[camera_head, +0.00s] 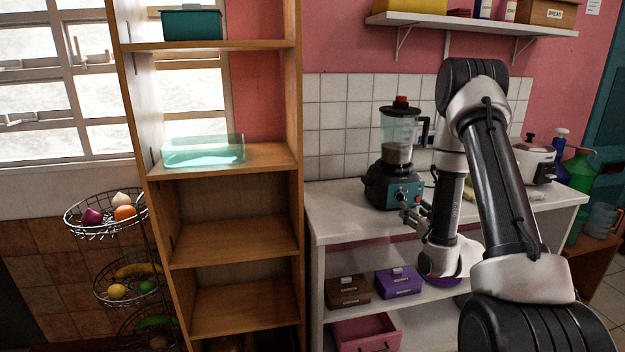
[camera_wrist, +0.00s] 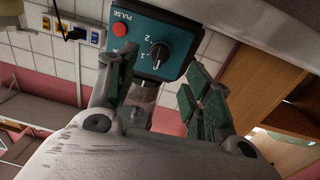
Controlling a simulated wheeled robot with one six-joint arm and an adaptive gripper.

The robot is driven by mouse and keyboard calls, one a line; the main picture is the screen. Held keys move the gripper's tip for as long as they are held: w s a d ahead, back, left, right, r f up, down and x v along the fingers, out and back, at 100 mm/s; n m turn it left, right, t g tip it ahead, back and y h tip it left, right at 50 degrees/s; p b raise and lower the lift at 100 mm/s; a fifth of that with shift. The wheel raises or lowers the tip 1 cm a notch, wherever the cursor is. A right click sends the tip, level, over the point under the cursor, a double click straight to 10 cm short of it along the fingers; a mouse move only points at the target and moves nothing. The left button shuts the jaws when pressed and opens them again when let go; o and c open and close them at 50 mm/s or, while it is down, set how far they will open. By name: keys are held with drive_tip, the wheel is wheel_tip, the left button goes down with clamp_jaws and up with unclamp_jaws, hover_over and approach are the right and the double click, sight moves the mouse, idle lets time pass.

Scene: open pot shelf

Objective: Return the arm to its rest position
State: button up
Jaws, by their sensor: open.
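My arm reaches over the white counter (camera_head: 345,213) in the head view, bent at the elbow. My gripper (camera_head: 408,208) points left, in front of the blender (camera_head: 397,150). In the wrist view my gripper (camera_wrist: 160,95) is open, its two dark-padded fingers apart, with nothing held between them. The blender's teal control panel (camera_wrist: 152,45), with a red button and a black dial, lies just beyond the fingers. I cannot tell whether a finger touches it.
A tall wooden shelf (camera_head: 235,244) stands left of the counter, holding a glass dish (camera_head: 203,152) and a teal bin (camera_head: 191,24). A white cooker (camera_head: 534,160) stands at the counter's right. A wall shelf (camera_head: 470,22) hangs above. A wire fruit basket (camera_head: 105,222) is at far left.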

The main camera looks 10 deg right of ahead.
drive_tip(key=s+a+r+g+h, duration=0.1)
drive_tip(key=s+a+r+g, duration=0.15)
drive_tip(key=r, duration=0.45)
drive_tip(key=s+a+r+g, duration=0.1)
drive_tip(key=s+r+g, duration=0.1)
drive_tip(key=r+g, duration=0.35)
drive_tip(key=s+a+r+g, duration=0.2)
drive_tip(key=s, duration=0.7)
drive_tip(key=s+a+r+g, duration=0.2)
drive_tip(key=s+r, duration=0.1)
drive_tip(key=s, duration=0.7)
drive_tip(key=s+a+r+g+y, duration=0.1)
drive_tip(key=s+a+r, duration=0.1)
drive_tip(key=s, duration=0.8)
drive_tip(key=shift+s+a+r+g, duration=0.15)
drive_tip(key=shift+a+g, duration=0.05)
drive_tip(key=shift+g, duration=0.2)
